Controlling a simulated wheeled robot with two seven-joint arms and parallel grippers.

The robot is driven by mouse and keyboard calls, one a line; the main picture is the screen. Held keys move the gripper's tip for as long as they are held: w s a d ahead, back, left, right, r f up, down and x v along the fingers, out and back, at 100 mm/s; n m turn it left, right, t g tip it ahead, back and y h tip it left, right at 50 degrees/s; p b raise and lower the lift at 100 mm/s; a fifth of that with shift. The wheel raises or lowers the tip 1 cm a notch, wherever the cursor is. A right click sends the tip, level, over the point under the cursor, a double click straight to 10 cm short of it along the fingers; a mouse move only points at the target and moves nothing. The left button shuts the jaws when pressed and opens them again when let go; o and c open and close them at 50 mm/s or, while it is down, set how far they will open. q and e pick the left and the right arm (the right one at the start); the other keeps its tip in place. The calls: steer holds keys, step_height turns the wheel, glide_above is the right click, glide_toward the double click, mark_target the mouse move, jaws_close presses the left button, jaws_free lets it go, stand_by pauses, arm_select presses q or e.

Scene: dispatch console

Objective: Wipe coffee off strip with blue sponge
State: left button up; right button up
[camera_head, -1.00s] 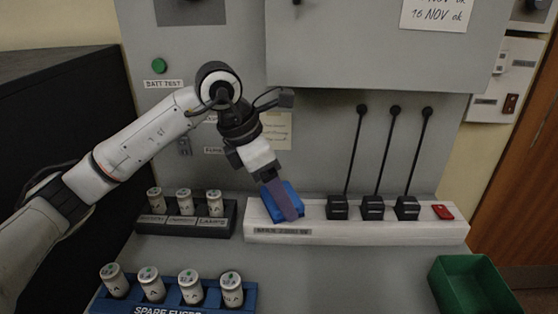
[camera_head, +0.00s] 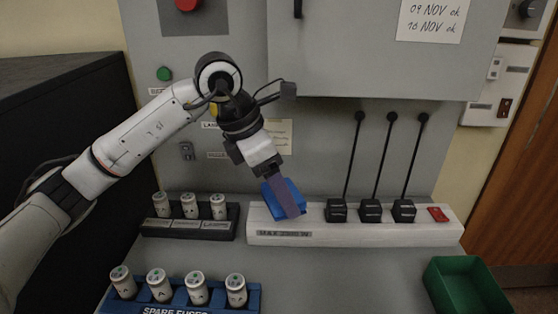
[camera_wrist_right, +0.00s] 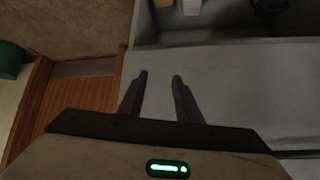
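The white power strip (camera_head: 385,232) lies along the back of the console, with several black plugs and a red switch on its right part. The blue sponge (camera_head: 270,204) is at the left end of the strip, tilted. My left gripper (camera_head: 290,206) comes down from above with its fingers around the sponge and appears shut on it. The sponge hides the strip's surface under it, and I see no coffee on the visible part. My right gripper (camera_wrist_right: 152,88) shows only in the right wrist view, its two fingers apart with nothing between them.
A black fuse holder (camera_head: 190,224) with several fuses stands left of the strip. A blue spare-fuse rack (camera_head: 255,297) stands in front. A green bin (camera_head: 462,285) is at the right. Black cables (camera_head: 383,160) rise from the plugs. The console between rack and bin is clear.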

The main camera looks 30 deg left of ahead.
arm_select(q)
steer(key=shift+r+p, duration=1.3)
steer(key=shift+r, duration=1.05)
